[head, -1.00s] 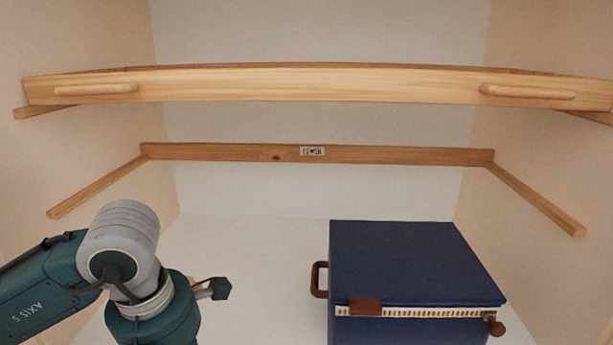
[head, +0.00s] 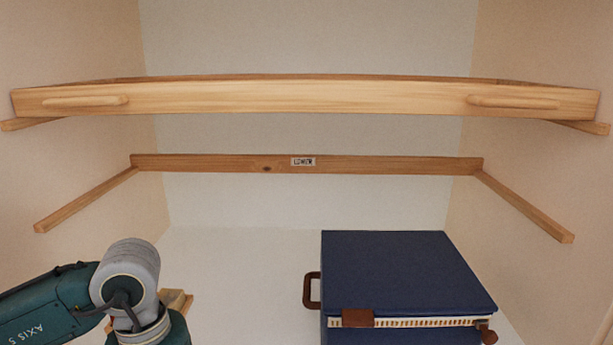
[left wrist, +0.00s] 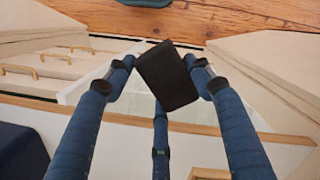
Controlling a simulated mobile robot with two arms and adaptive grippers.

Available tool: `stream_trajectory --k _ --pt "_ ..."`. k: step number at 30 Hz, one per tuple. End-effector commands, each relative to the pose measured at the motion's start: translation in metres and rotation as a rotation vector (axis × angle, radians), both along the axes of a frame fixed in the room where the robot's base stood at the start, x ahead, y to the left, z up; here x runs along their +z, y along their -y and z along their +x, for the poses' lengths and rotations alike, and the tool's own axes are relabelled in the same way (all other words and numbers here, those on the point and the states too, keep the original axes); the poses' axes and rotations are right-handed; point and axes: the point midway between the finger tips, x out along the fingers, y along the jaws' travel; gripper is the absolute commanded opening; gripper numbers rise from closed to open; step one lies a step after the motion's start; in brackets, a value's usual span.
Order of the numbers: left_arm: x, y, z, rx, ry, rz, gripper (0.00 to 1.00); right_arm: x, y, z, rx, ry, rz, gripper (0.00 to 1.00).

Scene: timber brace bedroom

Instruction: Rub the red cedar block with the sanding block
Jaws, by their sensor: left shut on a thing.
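In the left wrist view, the blue fingers of my left gripper (left wrist: 160,64) are shut on a dark, nearly black block (left wrist: 170,80), which looks like the sanding block. It is held tilted between the fingertips, apart from any surface as far as I can tell. In the head view my left arm is at the lower left, and its gripper is hidden below or behind it. A light tan wooden piece (head: 176,300) shows partly behind that arm; I cannot tell what it is. I cannot make out a red cedar block. My right gripper is out of view.
A navy blue case (head: 405,275) with a brown handle stands at the lower right. A pale wooden shelf (head: 300,98) spans the alcove above, over a lower wooden rail (head: 230,163) with side battens. The pale floor between arm and case is clear.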

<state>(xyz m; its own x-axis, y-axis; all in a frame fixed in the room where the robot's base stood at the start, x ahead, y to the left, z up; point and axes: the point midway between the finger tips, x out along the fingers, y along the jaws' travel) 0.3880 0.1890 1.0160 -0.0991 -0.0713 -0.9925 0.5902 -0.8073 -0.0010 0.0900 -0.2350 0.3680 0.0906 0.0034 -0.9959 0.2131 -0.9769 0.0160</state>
Motion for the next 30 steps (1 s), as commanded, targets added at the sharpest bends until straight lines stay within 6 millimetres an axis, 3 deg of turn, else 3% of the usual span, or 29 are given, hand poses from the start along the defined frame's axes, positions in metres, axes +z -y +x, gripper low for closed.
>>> stream_trajectory --k 6,12,20,30 --pt "-0.008 -0.001 -0.005 -0.414 0.001 0.0 0.23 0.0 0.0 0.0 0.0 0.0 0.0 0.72" --pt "-0.012 -0.001 -0.008 -0.603 0.002 0.0 0.23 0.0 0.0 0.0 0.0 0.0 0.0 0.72" --pt "-0.01 -0.001 -0.008 -0.635 0.003 0.0 0.23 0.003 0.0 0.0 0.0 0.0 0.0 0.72" --pt "0.041 -0.001 -0.008 -0.632 0.002 0.0 0.23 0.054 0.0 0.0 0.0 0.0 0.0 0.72"
